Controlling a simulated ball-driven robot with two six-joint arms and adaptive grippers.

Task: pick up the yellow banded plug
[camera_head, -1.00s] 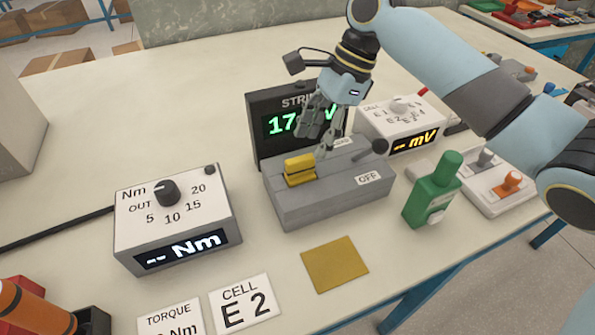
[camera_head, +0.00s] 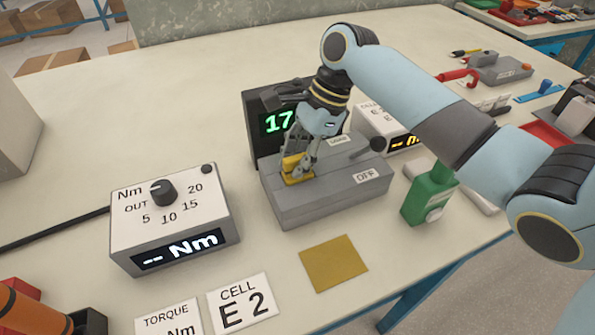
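The yellow plug (camera_head: 291,170) sits on top of the grey box (camera_head: 325,200), near its left end. My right gripper (camera_head: 299,168) reaches down from above and its fingers are at the plug, partly covering it. Whether the fingers have closed on the plug or only stand around it, I cannot tell. Any band on the plug is too small or hidden to make out. My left gripper is not in view.
A black display (camera_head: 262,110) stands behind the grey box. A lever (camera_head: 371,148) rises at the box's right end. A green bottle-like object (camera_head: 430,195) stands right of it, a torque box (camera_head: 172,228) left. A yellow square (camera_head: 334,263) lies in front.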

